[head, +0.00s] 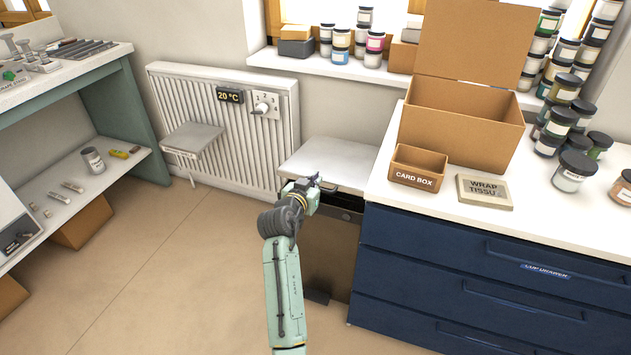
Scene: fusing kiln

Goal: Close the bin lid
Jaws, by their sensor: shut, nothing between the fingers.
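The bin (332,258) is a tall brownish box with a dark rim, standing on the floor against the left end of the blue drawer unit. Its flat white lid (325,160) lies over the top, low and close to level. A dark band shows between the lid's front edge and the bin body; I cannot tell whether the lid is fully seated. My gripper (315,181) is at the lid's front edge, its fingers shut and empty. I cannot tell whether the fingertips touch the lid. My arm hides the bin's left front side.
The white counter (465,218) at right holds an open cardboard box (462,125), a small card box (417,168), a wrap tissue block (485,191) and several jars. A radiator (243,140) with a small shelf (193,138) stands behind at left.

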